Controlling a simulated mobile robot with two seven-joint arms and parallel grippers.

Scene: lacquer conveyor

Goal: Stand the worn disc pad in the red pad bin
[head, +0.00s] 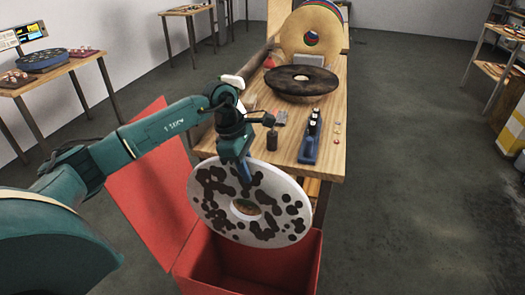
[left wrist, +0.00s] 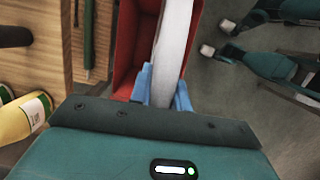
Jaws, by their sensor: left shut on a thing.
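The worn disc pad (head: 216,196) is a white ring with dark blotches and a centre hole. My left gripper (head: 244,180) is shut on its upper rim and holds it tilted over the open red pad bin (head: 300,268). In the left wrist view the pad (left wrist: 174,40) shows edge-on between the blue fingers (left wrist: 162,88), with the red bin (left wrist: 126,45) beyond it. The pad hides part of the bin's opening, and the bin's floor is hard to see. My right gripper is not seen in the head view.
A wooden table (head: 336,95) stands behind the bin, with a dark disc (head: 300,83), a tan disc (head: 312,28) and a blue holder of small bottles (head: 310,145). The bin's raised red lid (head: 150,185) is at the left.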

